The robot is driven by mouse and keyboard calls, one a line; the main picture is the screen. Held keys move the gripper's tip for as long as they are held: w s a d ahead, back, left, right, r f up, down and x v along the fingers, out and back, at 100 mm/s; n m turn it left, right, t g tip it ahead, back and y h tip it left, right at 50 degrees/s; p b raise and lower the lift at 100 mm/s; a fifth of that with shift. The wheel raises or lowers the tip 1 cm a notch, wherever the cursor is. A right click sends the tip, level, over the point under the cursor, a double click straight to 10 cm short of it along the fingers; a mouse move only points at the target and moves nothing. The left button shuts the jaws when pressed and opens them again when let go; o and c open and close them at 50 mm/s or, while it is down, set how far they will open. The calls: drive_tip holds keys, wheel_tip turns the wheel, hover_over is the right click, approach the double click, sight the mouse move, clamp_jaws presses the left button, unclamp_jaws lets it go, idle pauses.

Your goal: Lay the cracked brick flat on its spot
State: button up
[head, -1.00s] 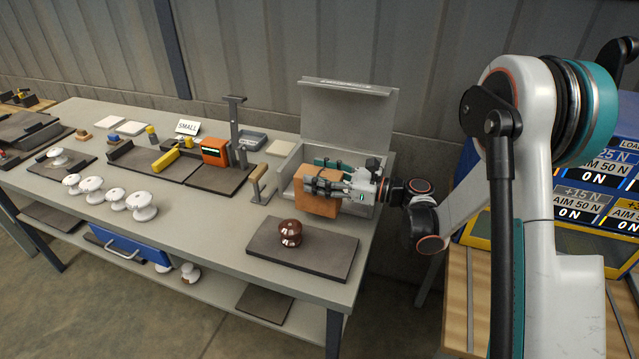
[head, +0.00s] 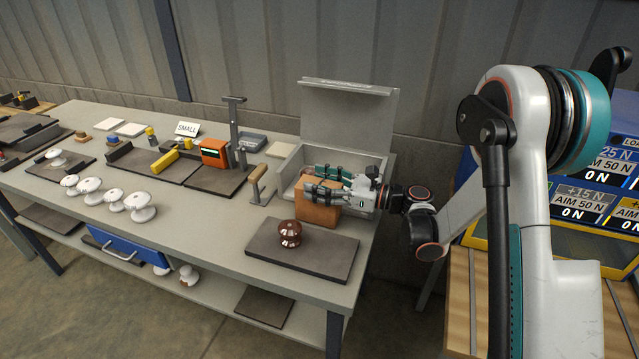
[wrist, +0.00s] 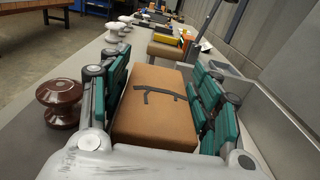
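The cracked brick (head: 318,216) is an orange-brown block with a dark branching crack mark on the face seen in the wrist view (wrist: 155,115). It lies low at the front of the open grey case, right behind the dark mat. My gripper (head: 324,182) straddles the brick, with a teal-padded finger along each long side in the wrist view. The fingers look spread, and the brick sits low between them. Contact at the pads is hard to make out. The brick's underside is hidden.
The grey case (head: 347,114) has its lid up behind my gripper. A brown insulator (head: 289,234) stands on the dark mat (head: 325,263) in front. A wooden-handled tool (head: 258,182) stands left of the case. White insulators (head: 90,191) stand farther left.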

drive_tip(key=shift+o, duration=0.5)
drive_tip(key=shift+s+f, duration=0.1)
drive_tip(key=shift+f, duration=0.2)
